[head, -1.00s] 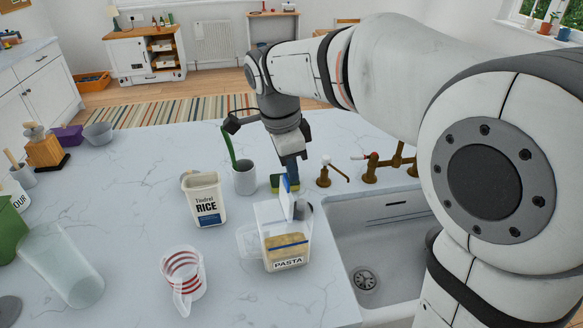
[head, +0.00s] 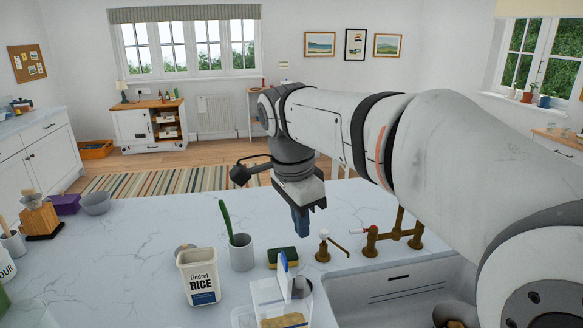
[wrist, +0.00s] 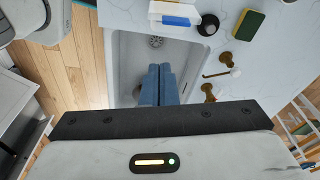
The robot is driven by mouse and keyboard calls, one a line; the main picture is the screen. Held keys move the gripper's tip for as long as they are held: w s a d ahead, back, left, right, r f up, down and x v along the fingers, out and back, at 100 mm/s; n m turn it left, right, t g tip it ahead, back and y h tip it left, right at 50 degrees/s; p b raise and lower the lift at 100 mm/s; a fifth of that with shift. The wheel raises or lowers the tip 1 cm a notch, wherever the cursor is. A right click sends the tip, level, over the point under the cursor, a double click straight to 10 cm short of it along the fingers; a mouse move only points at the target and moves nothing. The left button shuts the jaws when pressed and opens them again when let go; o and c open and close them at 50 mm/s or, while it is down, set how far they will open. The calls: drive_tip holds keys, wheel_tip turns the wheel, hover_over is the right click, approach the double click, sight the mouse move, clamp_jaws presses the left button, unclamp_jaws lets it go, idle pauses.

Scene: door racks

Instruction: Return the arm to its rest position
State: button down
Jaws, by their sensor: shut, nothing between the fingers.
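My arm reaches in from the right of the head view. My gripper (head: 301,222) points down, its blue fingers above the counter between the sponge and the brass tap. In the wrist view the blue fingers (wrist: 158,84) are together with nothing between them, seen against the white sink below. The gripper appears clear of the counter and of everything on it.
The marble counter (head: 130,250) holds a rice container (head: 198,277), a grey cup (head: 241,253) with a green-handled tool, a sponge (head: 282,258) and a pasta container (head: 283,318). Brass taps (head: 398,234) stand behind the sink (head: 400,292). The counter's left middle has free room.

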drive_tip(key=s+d+f+n+t+y, duration=0.1)
drive_tip(key=s+d+f+n+t, duration=0.1)
drive_tip(key=s+d+f+n, duration=1)
drive_tip(key=shift+s+d+f+n+t, duration=0.35)
drive_tip(key=shift+s+d+f, duration=0.2)
drive_tip(key=shift+s+d, duration=0.45)
